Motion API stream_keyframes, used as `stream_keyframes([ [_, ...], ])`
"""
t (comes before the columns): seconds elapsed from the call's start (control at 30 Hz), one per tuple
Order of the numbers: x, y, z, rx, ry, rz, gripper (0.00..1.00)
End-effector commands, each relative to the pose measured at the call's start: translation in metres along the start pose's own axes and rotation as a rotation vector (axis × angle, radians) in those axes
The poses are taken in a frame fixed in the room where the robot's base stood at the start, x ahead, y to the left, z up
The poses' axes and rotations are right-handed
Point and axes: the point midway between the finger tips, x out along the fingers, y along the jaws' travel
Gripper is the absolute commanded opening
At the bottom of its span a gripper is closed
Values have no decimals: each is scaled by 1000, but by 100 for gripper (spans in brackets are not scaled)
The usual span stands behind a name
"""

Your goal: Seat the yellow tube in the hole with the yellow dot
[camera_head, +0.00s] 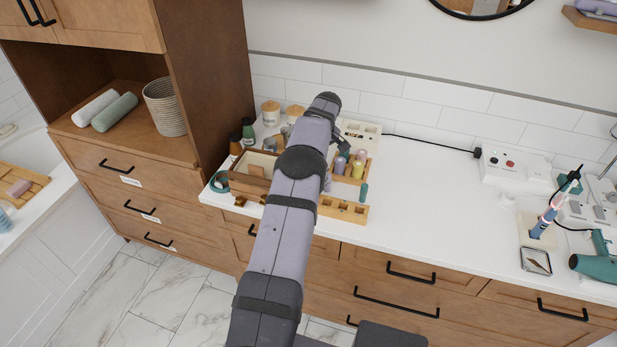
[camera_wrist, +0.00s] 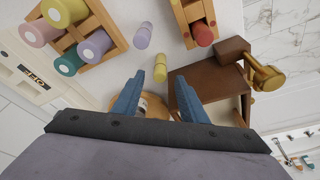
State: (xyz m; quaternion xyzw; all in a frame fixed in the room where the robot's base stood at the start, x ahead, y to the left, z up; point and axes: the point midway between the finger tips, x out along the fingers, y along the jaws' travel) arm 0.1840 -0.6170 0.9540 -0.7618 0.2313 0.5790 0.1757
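The small yellow tube (camera_wrist: 160,68) shows in the wrist view, just beyond and between my fingertips, apart from both fingers. I cannot pick it out in the head view, where my arm covers part of that area. My gripper (camera_wrist: 160,75) is open and empty, with its two blue fingers spread. A wooden block with holes (camera_head: 348,211) lies on the counter in the head view. It partly shows at the top of the wrist view (camera_wrist: 188,13), with a red tube (camera_wrist: 203,34) at its end. No yellow dot can be made out.
A lavender tube (camera_wrist: 143,36) is close to the yellow one. A wooden rack (camera_wrist: 108,14) holds several thicker coloured cylinders, one yellow (camera_wrist: 62,10). A brown wooden box (camera_wrist: 205,95) is close to the right finger. The counter right of the block (camera_head: 430,190) is clear.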

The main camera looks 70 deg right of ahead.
Motion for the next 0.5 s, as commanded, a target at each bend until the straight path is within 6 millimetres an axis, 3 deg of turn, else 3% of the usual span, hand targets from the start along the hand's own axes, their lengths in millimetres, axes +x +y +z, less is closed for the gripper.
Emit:
stream_keyframes([
  [0.23,26,0,0,0,-1,-2,39],
  [0.5,35,0,0,0,1,0,39],
])
